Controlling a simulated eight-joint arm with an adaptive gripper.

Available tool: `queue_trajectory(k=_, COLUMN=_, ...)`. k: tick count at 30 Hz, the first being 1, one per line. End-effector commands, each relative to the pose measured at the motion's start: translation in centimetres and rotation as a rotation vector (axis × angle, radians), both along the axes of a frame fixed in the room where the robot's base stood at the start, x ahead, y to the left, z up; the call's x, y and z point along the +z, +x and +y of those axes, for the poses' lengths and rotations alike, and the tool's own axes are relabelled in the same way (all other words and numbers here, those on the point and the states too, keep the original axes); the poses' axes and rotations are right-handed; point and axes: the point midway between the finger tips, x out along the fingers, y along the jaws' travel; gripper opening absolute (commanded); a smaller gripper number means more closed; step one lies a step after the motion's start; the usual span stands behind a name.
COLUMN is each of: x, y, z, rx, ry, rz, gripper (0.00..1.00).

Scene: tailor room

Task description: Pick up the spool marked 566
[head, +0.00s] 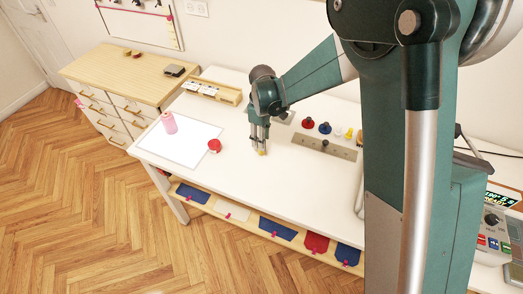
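No marking 566 can be read on any spool at this size. A pink spool (169,122) stands upright on a white sheet (190,152) at the table's left. A small red item (214,146), perhaps a spool, is at the sheet's right edge. Red (308,123), blue (325,128) and yellow (349,134) spool-like items are at the back by a grey metal strip (324,145). My gripper (261,151) points down at mid-table, left of the strip. A small yellowish patch shows at its fingertips; whether it is a held thing is unclear.
A wooden box (216,91) stands at the table's back left. A wooden drawer cabinet (120,72) stands to the left. A machine with a lit display (497,200) is at far right. The white table (240,185) is clear in front of my gripper.

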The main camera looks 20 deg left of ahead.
Motion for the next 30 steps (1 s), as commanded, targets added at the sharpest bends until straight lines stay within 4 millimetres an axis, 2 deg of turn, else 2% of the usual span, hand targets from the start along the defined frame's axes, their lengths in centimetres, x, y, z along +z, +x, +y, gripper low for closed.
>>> queue_trajectory(k=6, x=-1.5, y=0.0, z=0.0, rx=0.0, ry=0.0, rz=0.0, gripper=0.32)
queue_trajectory(k=20, x=-1.8, y=0.0, z=0.0, rx=0.0, ry=0.0, rz=0.0, gripper=0.32)
queue_trajectory(k=30, x=-4.6, y=-0.2, z=0.2, rx=0.0, ry=0.0, rz=0.0, gripper=0.32)
